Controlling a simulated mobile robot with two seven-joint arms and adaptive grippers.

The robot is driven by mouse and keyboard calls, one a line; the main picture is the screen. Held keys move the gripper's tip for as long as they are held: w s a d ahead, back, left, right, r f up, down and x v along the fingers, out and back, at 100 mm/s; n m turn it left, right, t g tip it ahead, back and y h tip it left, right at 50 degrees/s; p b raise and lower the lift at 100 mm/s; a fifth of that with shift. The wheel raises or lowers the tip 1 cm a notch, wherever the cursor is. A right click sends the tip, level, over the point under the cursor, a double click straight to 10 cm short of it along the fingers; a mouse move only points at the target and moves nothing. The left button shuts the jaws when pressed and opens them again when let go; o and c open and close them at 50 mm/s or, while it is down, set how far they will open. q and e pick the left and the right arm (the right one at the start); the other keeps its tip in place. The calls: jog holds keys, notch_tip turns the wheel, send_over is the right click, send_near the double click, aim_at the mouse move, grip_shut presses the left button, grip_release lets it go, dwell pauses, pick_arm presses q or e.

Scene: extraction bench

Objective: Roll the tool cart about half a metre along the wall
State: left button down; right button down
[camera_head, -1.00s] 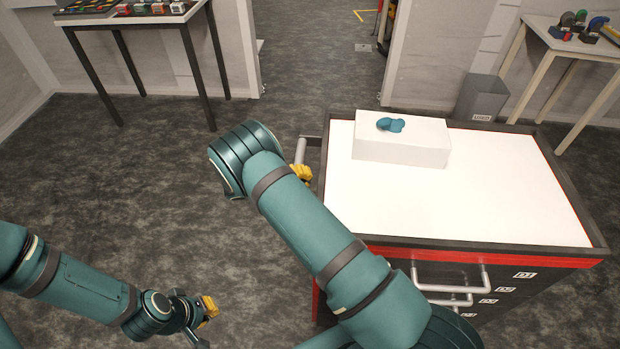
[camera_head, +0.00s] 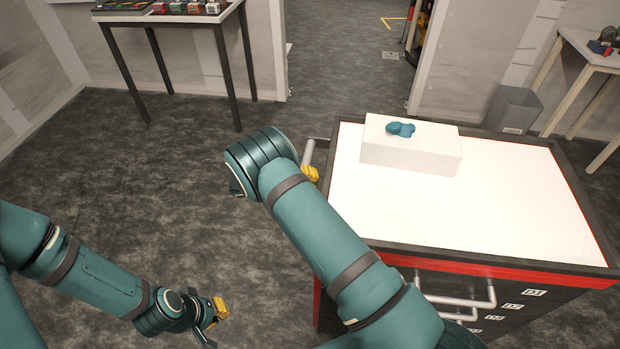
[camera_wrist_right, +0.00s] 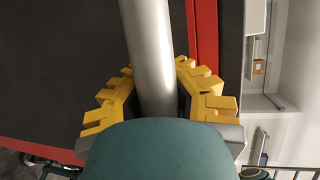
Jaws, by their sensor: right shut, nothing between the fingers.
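The tool cart (camera_head: 470,212) has a white top, a dark rim, red trim and drawers with grey handles. Its push handle (camera_head: 308,154) is a grey bar at the left end. My right gripper (camera_head: 310,173) is at that bar, mostly hidden behind my arm in the head view. In the right wrist view the bar (camera_wrist_right: 150,45) runs between the yellow fingers (camera_wrist_right: 158,95). The fingers are shut without a grip on it; contact is hidden. My left gripper (camera_head: 214,322) is low at the left, away from the cart, fingers apart and empty.
A white box (camera_head: 410,153) with a blue object (camera_head: 401,129) on it sits on the cart. A grey bin (camera_head: 513,108) stands behind the cart. Tables stand at the back left (camera_head: 185,20) and back right (camera_head: 590,50). The floor (camera_head: 130,190) left of the cart is clear.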

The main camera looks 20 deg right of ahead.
jog(key=shift+d+r, duration=0.2)
jog(key=c, duration=1.7)
grip_release()
jog(key=o, duration=1)
jog(key=shift+a, duration=0.2)
jog(key=shift+f, duration=0.1)
jog(key=shift+a, duration=0.1)
jog(key=v, duration=1.1)
jog(key=shift+a, duration=0.4)
